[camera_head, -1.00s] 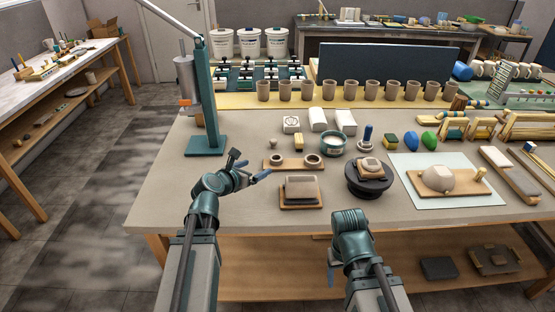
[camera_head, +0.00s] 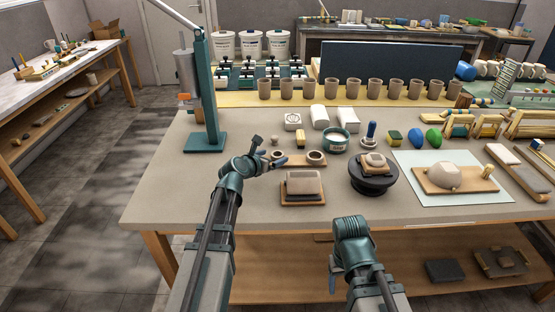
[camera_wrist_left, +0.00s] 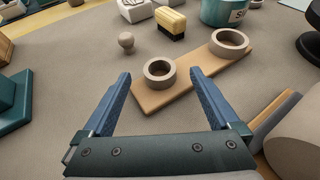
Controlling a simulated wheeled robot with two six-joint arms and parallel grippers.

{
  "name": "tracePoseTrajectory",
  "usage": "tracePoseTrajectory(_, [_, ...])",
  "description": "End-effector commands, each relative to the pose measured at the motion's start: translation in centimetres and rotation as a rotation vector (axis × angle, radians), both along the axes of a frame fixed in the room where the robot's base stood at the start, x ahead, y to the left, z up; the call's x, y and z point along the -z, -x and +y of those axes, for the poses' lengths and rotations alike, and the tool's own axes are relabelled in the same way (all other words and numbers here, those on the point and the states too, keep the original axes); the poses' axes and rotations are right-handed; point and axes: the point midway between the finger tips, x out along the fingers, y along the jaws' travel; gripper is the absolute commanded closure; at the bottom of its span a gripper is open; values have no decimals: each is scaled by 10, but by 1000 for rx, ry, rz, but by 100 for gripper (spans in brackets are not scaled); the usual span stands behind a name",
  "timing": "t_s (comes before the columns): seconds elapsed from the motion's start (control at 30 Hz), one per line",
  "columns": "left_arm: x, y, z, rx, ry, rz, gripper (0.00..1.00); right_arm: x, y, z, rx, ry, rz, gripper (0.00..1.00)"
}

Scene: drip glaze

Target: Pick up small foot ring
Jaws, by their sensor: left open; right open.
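Two beige foot rings sit on a small wooden board (camera_wrist_left: 190,84). In the left wrist view the smaller foot ring (camera_wrist_left: 159,72) is on the near left part of the board. The larger foot ring (camera_wrist_left: 229,43) is on the far right part; it also shows in the head view (camera_head: 316,157). My left gripper (camera_wrist_left: 158,82) is open, its blue fingers spread on either side of the smaller ring's end of the board. The ring is apart from both fingers. In the head view my left gripper (camera_head: 270,156) partly hides that ring. My right gripper (camera_head: 338,285) hangs low at the table's front edge.
A small round knob (camera_wrist_left: 126,41) and a yellow-topped brush (camera_wrist_left: 170,22) lie beyond the board. A clay block (camera_head: 302,184) on a board and a dark turntable (camera_head: 373,183) stand to the right. A teal stand (camera_head: 205,142) is at the left.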

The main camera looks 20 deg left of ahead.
Motion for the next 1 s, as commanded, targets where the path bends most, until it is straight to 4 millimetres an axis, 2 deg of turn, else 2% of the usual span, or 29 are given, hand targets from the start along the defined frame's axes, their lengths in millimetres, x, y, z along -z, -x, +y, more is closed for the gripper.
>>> tracePoseTrajectory(0.03, [7,-11,-1,1,0,0,5,7,0,0,0,0,0,32])
tracePoseTrajectory(0.1, [9,-18,-3,0,1,-1,5,9,0,0,0,0,0,32])
tracePoseTrajectory(0.37, [8,-19,-4,-1,1,-1,5,8,0,0,0,0,0,32])
tracePoseTrajectory(0.87, [8,-19,-4,-1,1,-1,95,8,0,0,0,0,0,32])
tracePoseTrajectory(1.0, [8,-19,-4,-1,1,-1,95,8,0,0,0,0,0,32])
